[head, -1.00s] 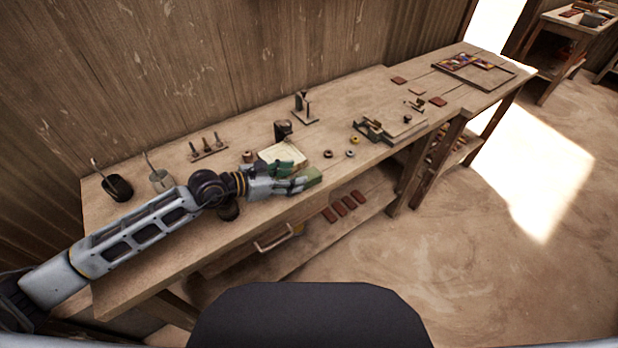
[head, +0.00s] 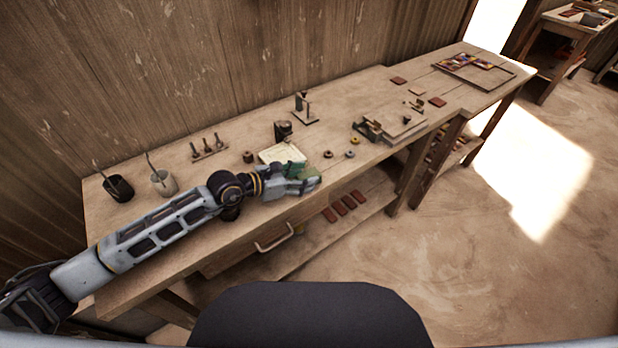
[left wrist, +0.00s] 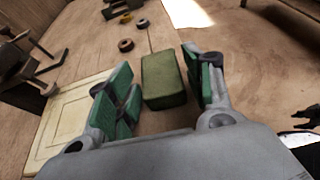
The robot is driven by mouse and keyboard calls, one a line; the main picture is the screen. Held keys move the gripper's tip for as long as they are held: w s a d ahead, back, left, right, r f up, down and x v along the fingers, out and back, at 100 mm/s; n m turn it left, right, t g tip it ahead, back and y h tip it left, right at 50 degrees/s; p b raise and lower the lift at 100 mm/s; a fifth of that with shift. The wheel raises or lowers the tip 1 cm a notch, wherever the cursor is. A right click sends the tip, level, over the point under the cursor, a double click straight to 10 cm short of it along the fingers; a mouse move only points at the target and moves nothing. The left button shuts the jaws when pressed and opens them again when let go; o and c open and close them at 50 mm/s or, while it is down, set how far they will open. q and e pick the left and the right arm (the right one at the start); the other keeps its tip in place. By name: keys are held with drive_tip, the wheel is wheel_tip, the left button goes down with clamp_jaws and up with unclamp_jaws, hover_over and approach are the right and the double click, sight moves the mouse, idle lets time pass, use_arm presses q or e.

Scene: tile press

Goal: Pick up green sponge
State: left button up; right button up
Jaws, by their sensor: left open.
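The green sponge (left wrist: 163,80) is a small dull-green block lying on the bench top. In the left wrist view it sits between the two green-padded fingers of my left gripper (left wrist: 160,90), which is open. A gap shows on each side of the sponge, narrower on the left near its base. In the head view my left gripper (head: 300,180) is low over the front edge of the bench, and its fingers hide most or all of the sponge.
A cream tile or board (head: 283,153) lies just behind the gripper; it also shows in the left wrist view (left wrist: 72,120). Small rings (head: 351,154) and a press-like fixture (head: 390,128) stand to the right. Two pots (head: 118,188) stand at the left. The bench front edge is close.

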use_arm(q)
drive_tip(key=shift+w+d+f, duration=0.3)
drive_tip(key=shift+w+d, duration=0.05)
drive_tip(key=shift+d, duration=0.15)
drive_tip(key=c, duration=0.6)
